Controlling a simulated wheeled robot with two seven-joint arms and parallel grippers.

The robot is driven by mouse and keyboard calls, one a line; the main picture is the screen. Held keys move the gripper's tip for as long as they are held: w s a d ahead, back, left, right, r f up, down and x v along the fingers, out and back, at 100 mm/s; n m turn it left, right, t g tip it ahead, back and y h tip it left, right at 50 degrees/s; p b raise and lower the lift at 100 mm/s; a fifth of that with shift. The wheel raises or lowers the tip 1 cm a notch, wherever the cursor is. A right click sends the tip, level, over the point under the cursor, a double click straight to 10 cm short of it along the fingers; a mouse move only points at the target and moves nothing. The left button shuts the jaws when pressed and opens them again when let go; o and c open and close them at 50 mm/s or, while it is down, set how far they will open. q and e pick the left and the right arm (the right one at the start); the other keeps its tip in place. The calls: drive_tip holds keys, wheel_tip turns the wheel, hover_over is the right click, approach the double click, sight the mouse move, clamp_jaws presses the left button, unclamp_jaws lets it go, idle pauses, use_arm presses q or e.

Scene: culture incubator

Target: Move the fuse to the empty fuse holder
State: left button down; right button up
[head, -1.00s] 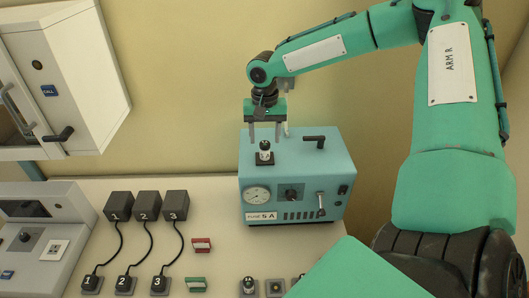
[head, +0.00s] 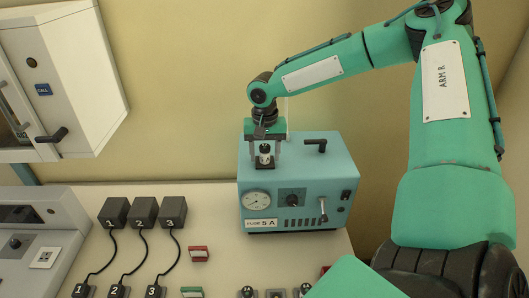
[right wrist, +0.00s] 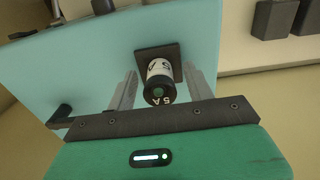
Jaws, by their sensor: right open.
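The fuse (head: 265,150) is a small white cylinder with a dark cap, standing upright in a dark square holder (head: 264,163) on top of the blue box (head: 318,178). In the right wrist view the fuse (right wrist: 160,82) reads "5 A" on its cap. My right gripper (head: 265,160) is open and points down, with one finger on each side of the fuse. In the right wrist view a gap shows between the fuse and each finger. The box front carries a label (head: 261,222) reading "FUSE 5 A". My left gripper is not in view.
Several small square sockets, including one at the front (head: 247,293), lie along the table's front edge, partly cut off. Numbered black blocks (head: 144,212) with cables stand left of the box. Red (head: 198,254) and green (head: 192,293) tags lie between. A black handle (head: 317,145) sits on the box top.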

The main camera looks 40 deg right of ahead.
sight(265, 146)
idle(0.6)
clamp_jaws()
drive_tip(key=shift+r, duration=0.1)
drive_tip(key=shift+r+p, duration=2.15)
drive_tip(key=shift+r, duration=0.8)
drive_tip(key=shift+f, duration=0.1)
